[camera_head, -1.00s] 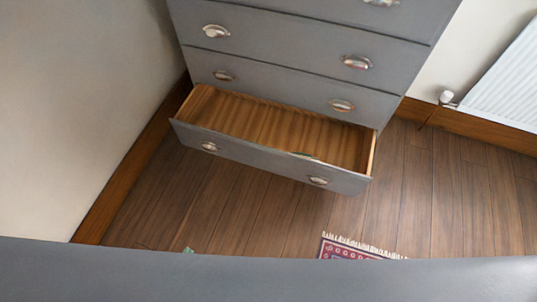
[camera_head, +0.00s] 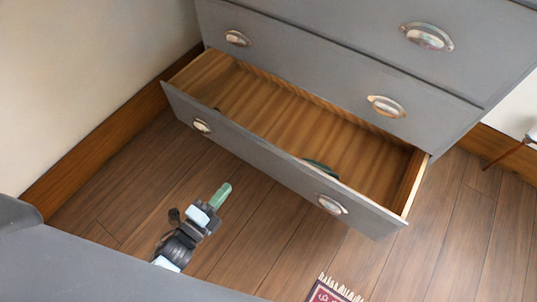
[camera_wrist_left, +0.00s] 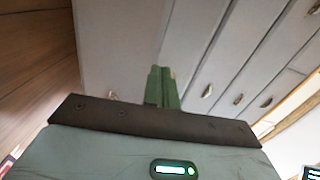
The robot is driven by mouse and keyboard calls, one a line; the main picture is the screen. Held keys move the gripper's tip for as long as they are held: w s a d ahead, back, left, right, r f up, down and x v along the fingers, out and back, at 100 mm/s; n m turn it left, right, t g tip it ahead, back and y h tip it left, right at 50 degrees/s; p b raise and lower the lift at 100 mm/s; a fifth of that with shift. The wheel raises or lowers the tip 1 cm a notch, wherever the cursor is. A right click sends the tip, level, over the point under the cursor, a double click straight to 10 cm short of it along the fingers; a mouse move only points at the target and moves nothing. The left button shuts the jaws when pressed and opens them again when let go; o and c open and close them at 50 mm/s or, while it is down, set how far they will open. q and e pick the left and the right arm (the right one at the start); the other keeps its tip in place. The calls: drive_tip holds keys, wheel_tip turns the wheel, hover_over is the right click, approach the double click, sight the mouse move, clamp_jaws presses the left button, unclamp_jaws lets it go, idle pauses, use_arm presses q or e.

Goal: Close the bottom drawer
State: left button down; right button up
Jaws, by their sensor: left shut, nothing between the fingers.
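The bottom drawer (camera_head: 262,143) of the grey chest is pulled open, its wooden inside showing. A small dark green thing (camera_head: 321,167) lies inside it near the front panel. The drawer front has two metal cup handles, one at left (camera_head: 202,126) and one at right (camera_head: 332,205). My left gripper (camera_head: 222,194) is in front of the drawer, below its left half, apart from it in the picture. Its green fingers are shut and empty; they also show in the left wrist view (camera_wrist_left: 161,88), pointing toward the grey drawer fronts. My right gripper is not in view.
The grey chest (camera_head: 330,62) stands against the wall, its upper drawers shut. A pale wall with a wooden skirting board (camera_head: 105,143) is close on the left. A patterned rug (camera_head: 329,291) lies at the bottom.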

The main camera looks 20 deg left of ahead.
use_arm(q)
drive_tip(key=f, duration=0.1)
drive_tip(key=b, duration=0.4)
approach(264, 146)
drive_tip(key=shift+m, duration=0.4)
drive_tip(key=x, duration=0.6)
drive_tip(key=shift+a+f, duration=0.1)
drive_tip(key=shift+f, duration=0.2)
drive_tip(key=shift+w, duration=0.45)
drive_tip(key=shift+r, duration=0.1)
drive_tip(key=shift+w+d, duration=0.15)
drive_tip(key=shift+d, duration=0.05)
